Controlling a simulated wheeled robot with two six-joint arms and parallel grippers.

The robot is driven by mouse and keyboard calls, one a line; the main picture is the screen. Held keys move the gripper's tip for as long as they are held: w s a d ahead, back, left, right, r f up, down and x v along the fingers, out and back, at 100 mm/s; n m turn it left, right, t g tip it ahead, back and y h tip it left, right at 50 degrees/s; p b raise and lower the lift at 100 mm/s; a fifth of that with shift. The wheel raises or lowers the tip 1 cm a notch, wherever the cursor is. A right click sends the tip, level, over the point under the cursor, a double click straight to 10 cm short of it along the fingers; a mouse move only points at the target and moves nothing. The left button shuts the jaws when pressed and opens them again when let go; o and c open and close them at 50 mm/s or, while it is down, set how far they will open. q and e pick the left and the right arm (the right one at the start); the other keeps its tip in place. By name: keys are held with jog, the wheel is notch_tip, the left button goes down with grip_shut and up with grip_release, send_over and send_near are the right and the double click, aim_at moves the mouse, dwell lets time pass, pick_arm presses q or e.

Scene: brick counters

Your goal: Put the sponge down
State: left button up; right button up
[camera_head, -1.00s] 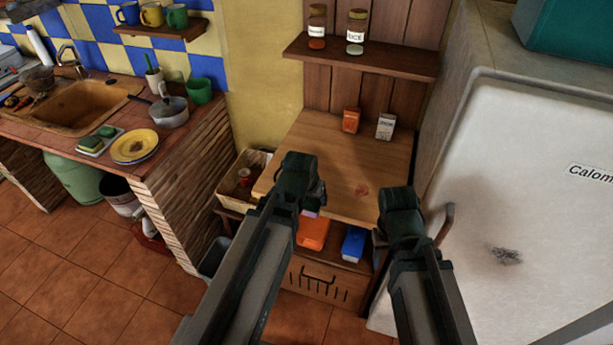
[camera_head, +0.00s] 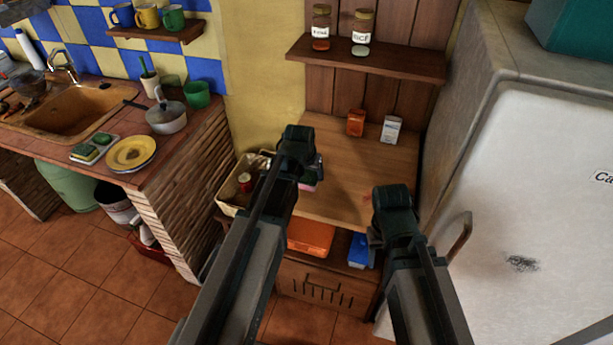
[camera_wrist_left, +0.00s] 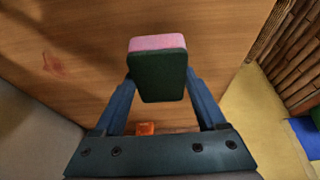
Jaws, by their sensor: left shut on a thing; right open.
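A pink and dark green sponge (camera_wrist_left: 157,70) is held between the two fingers of my left gripper (camera_wrist_left: 160,88) in the left wrist view. The wooden table top (camera_wrist_left: 90,35) lies behind it; whether the sponge touches it I cannot tell. In the head view my left gripper (camera_head: 308,178) is over the left front part of the wooden table (camera_head: 365,170), with a bit of the pink sponge (camera_head: 308,188) showing under it. My right gripper (camera_head: 378,235) is open near the table's right front edge; its fingers are mostly hidden by its own arm.
An orange box (camera_head: 356,122) and a white box (camera_head: 391,130) stand at the table's back. A basket (camera_head: 232,198) is to the left, the fridge (camera_head: 535,190) to the right. Other sponges (camera_head: 97,143) lie in a dish on the sink counter. The table's middle is clear.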

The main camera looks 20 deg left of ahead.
aim_at(308, 177)
pick_arm(q)
jog(key=shift+w+a+f+b, duration=0.3)
jog(key=shift+w+f+b, duration=0.1)
jog(key=shift+w+f, duration=0.1)
jog(key=shift+w+a+f+b, duration=0.3)
jog(key=shift+w+f+b, duration=0.1)
jog(key=shift+w, duration=0.1)
notch_tip(308, 177, down, 2)
jog(key=shift+s+d+b, duration=0.1)
jog(key=shift+b, duration=0.95)
jog(key=shift+f, duration=0.1)
jog(key=o, duration=1.1)
jog(key=shift+o, duration=0.2)
